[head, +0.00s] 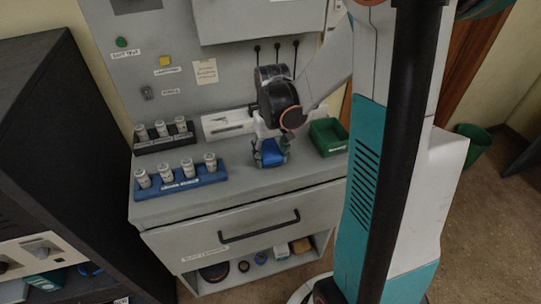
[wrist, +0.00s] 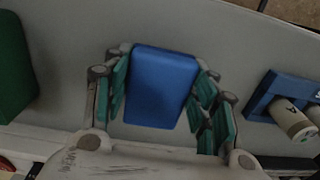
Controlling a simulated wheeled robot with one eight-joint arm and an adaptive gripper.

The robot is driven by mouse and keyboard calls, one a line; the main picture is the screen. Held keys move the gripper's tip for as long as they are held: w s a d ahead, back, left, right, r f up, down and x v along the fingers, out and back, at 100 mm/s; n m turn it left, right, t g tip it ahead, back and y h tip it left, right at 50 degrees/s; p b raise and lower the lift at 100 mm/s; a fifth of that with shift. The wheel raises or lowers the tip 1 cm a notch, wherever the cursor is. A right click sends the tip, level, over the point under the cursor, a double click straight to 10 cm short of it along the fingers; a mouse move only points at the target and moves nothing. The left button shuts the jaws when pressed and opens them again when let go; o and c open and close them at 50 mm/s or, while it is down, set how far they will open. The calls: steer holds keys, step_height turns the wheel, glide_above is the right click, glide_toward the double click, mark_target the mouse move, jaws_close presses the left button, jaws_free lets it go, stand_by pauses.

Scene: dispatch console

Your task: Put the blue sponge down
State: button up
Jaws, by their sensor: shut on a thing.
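The blue sponge (wrist: 161,88) is a blue block between the two fingers of my gripper (wrist: 160,90) in the wrist view, and the fingers are shut on it from both sides. In the head view my gripper (head: 270,150) hangs over the right part of the grey console top (head: 240,185), with the blue sponge (head: 271,158) low at its tip. It is close to the surface; I cannot tell whether it touches.
A green bin (head: 328,137) stands just right of my gripper. A blue rack (head: 180,183) with several labelled cylinders stands to the left, and a black rack (head: 163,142) with more stands behind it. The console top in front of my gripper is clear.

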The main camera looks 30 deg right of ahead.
steer(key=shift+f+b, duration=0.35)
steer(key=shift+f, duration=0.05)
steer(key=shift+f, duration=0.2)
steer(key=o, duration=1.4)
steer(key=shift+r, duration=0.1)
